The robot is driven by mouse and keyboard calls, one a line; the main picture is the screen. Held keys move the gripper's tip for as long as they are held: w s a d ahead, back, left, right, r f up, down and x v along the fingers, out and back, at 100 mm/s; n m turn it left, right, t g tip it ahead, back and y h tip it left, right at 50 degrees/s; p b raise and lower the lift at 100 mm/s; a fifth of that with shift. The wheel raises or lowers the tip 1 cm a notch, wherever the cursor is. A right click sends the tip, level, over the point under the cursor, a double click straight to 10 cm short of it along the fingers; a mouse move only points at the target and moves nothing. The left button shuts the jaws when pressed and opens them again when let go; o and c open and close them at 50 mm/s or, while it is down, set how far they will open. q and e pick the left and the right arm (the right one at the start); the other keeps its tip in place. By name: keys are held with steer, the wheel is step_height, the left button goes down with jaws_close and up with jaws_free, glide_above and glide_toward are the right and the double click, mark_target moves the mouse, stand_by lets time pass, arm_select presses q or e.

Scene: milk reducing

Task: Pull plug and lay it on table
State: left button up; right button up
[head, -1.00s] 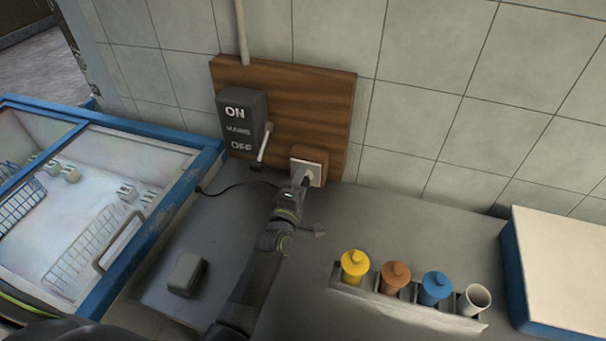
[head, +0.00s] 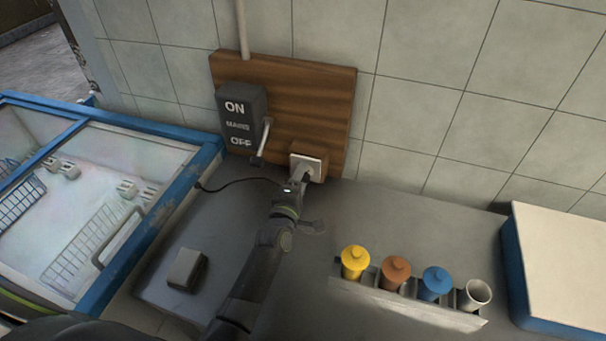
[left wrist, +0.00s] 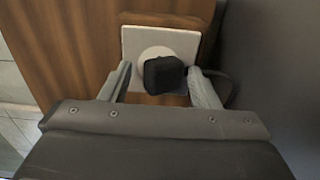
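A white square socket plate (head: 312,162) is set on the brown wooden board, low on the right. In the left wrist view, a black plug (left wrist: 163,73) sits at the round white face of the socket plate (left wrist: 133,40). My left gripper (head: 302,177) is at the socket, and its fingers hide most of the plug in the head view. In the left wrist view the fingers of this gripper (left wrist: 160,82) are open, one on each side of the plug. There is a gap at the left finger; the right finger is very near the plug. My right gripper is not in view.
A grey table (head: 420,215) runs along the tiled wall, with bare areas around my arm. A mains switch box (head: 240,118) is left of the socket. A rack (head: 400,300) with coloured bottles stands front right. A blue-framed freezer (head: 185,185) is left. A black cable (head: 240,183) crosses the table.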

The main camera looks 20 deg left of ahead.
arm_select(q)
steer(key=shift+f, duration=0.25)
stand_by(0.3)
steer(key=shift+w, duration=0.1)
steer(key=shift+c, duration=0.5)
